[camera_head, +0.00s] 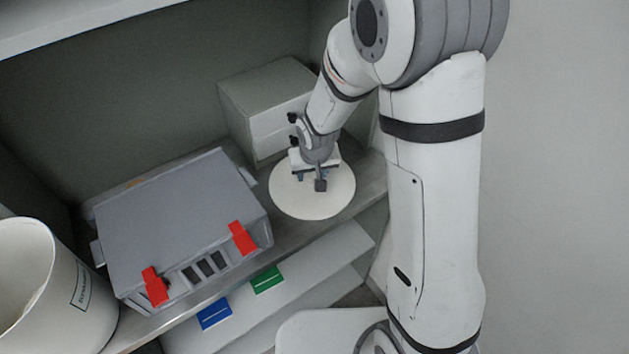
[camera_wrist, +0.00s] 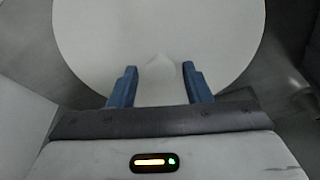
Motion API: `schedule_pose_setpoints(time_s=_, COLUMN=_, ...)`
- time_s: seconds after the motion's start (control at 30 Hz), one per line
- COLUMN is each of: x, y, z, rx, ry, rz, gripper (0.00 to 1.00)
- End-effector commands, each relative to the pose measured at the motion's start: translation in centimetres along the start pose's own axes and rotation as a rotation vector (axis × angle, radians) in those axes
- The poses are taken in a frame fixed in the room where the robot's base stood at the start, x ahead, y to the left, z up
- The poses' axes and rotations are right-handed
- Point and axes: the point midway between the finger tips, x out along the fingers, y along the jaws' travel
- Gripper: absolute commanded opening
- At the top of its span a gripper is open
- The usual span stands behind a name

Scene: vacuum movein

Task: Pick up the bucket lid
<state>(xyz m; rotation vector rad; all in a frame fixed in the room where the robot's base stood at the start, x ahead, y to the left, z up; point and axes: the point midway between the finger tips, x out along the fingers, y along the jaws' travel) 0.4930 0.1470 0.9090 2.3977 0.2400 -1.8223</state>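The bucket lid (camera_head: 322,200) is a round white disc lying flat on the grey shelf, at the middle of the head view. In the wrist view the lid (camera_wrist: 160,40) fills the upper middle. My gripper (camera_wrist: 158,82) points down over the lid, its two blue fingers apart. A faint pale raised shape, perhaps the lid's handle, shows between and just beyond the fingertips. I cannot tell whether the fingers touch the lid. In the head view my gripper (camera_head: 313,178) hides part of the lid. The white bucket (camera_head: 85,300) stands open at the lower left.
A grey box with red clips (camera_head: 175,225) sits left of the lid on the shelf (camera_head: 290,236). A light grey cabinet (camera_head: 262,95) stands just behind the lid. A lower ledge with blue (camera_head: 214,314) and green (camera_head: 267,279) tags lies in front. A wall rises at the right.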

Motion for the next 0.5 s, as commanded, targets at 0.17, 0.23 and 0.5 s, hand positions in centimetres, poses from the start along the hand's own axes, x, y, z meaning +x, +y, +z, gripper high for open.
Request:
schedule_pose_setpoints(time_s=0.17, x=-0.02, y=-0.03, z=0.01, rx=-0.001, ry=0.000, rz=0.000, gripper=0.29)
schedule_pose_setpoints(time_s=0.23, x=-0.02, y=-0.04, z=0.01, rx=-0.001, ry=0.000, rz=0.000, gripper=0.24)
schedule_pose_setpoints(time_s=0.5, x=-0.03, y=-0.06, z=0.00, rx=-0.001, ry=0.000, rz=0.000, gripper=0.05)
